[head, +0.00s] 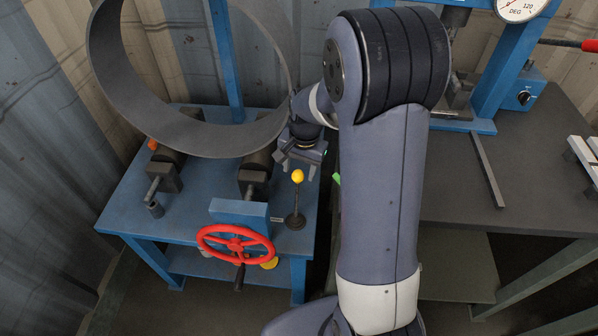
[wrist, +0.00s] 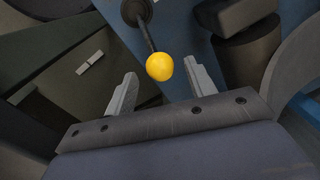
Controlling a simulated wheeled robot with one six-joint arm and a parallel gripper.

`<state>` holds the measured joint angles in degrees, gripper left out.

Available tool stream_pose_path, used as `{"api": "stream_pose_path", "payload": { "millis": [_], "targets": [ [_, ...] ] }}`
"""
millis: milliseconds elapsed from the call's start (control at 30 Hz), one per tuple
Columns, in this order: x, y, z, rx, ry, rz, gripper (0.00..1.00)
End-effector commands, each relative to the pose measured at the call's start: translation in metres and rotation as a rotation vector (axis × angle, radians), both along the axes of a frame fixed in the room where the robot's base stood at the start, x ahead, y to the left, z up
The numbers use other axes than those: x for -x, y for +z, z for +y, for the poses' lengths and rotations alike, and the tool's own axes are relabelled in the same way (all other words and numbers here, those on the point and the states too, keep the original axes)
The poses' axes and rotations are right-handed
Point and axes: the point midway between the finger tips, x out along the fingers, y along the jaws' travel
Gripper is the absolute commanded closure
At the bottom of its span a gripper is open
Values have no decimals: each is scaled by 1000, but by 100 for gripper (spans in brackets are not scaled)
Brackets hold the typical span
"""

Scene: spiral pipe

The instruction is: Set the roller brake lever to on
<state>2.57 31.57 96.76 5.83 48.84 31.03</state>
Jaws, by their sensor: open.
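The roller brake lever is a thin dark rod with a yellow ball knob (head: 298,176) on a round dark base, at the right front of the blue roller stand (head: 185,225). The rod looks close to upright in the head view. My gripper (head: 299,170) is just above and behind the knob. In the wrist view the yellow knob (wrist: 159,67) shows between and beyond the fingertips of my open gripper (wrist: 162,82). I cannot tell whether a finger touches it. A small pale label lies beside the lever base; its text is too small to read.
A large grey metal ring (head: 105,75) rests on dark rollers (head: 254,172) left of the lever. A red handwheel (head: 236,244) is at the stand's front. A dark workbench (head: 450,190) with a blue press and a dial gauge (head: 521,8) stands to the right.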

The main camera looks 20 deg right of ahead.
Motion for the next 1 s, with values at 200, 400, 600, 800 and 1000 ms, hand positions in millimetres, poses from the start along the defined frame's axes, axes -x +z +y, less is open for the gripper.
{"api": "stream_pose_path", "payload": {
  "millis": [200,400,600,800,1000],
  "targets": [
    [-1,-15,1,0,0,-1,48],
    [-1,-16,1,0,0,-2,48],
    [-1,-16,1,0,0,-1,59],
    [-1,-16,1,0,0,-1,75],
    [-1,-16,1,0,0,-1,92]
  ]
}}
